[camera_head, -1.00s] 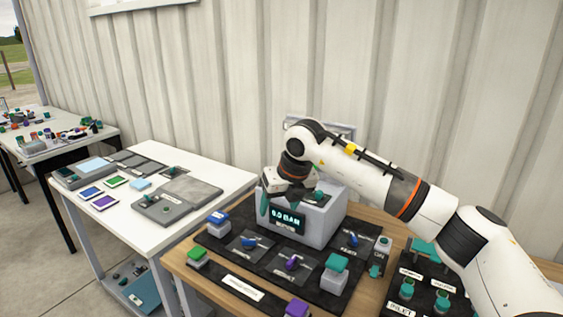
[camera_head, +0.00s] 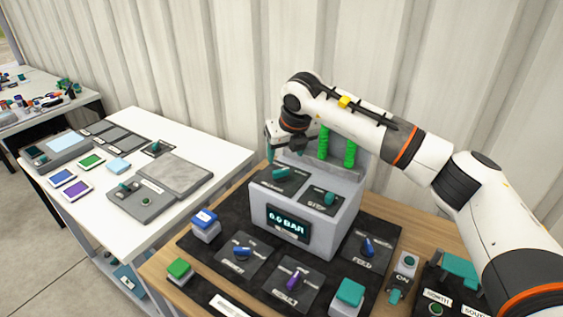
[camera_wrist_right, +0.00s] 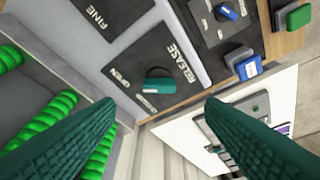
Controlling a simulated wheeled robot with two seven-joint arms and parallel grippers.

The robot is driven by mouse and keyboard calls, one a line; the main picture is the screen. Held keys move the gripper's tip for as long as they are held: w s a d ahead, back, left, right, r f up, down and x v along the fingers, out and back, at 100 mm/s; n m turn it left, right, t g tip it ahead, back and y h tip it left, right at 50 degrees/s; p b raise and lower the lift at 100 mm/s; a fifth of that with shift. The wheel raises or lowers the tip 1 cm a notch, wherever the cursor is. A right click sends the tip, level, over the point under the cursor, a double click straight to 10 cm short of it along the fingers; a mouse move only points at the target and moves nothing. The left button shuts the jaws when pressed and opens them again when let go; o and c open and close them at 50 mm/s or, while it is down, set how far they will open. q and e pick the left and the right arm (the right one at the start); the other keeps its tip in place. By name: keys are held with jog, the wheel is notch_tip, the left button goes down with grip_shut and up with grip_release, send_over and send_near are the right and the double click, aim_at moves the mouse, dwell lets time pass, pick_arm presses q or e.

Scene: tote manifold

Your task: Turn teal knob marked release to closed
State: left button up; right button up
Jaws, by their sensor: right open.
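The teal release knob (camera_wrist_right: 159,85) sits on a dark plate marked RELEASE in the right wrist view. Its bar lies roughly across the picture, and an OPEN label shows at its left. In the head view, a teal knob (camera_head: 281,173) on the left top plate of the grey box (camera_head: 339,224) appears to be the same one. My right gripper (camera_wrist_right: 160,101) is open, its two teal fingers apart on either side of the knob in the picture, not visibly touching it. In the head view my right gripper (camera_head: 284,150) is at the box's back left. My left gripper is out of view.
A second top plate carries another teal knob (camera_head: 328,198). Green coils (camera_head: 336,148) stand at the box's back. A black board with blue (camera_head: 242,251) and purple (camera_head: 293,280) knobs surrounds the box. A white table (camera_head: 205,160) with panels stands left.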

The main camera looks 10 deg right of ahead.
aim_at(281, 170)
jog(key=p+x, duration=0.1)
jog(key=x, duration=0.5)
jog(key=shift+w+f+p, duration=0.25)
jog(key=shift+w+p, duration=0.05)
jog(key=shift+p, duration=0.05)
jog(key=shift+w+f, duration=0.1)
jog(key=shift+f, duration=0.25)
jog(key=shift+w+f, duration=0.1)
jog(key=shift+f, duration=0.3)
jog(key=shift+c, duration=0.4)
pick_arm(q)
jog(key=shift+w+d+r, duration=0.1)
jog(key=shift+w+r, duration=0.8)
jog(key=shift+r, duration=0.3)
pick_arm(e)
jog(key=c, duration=0.9)
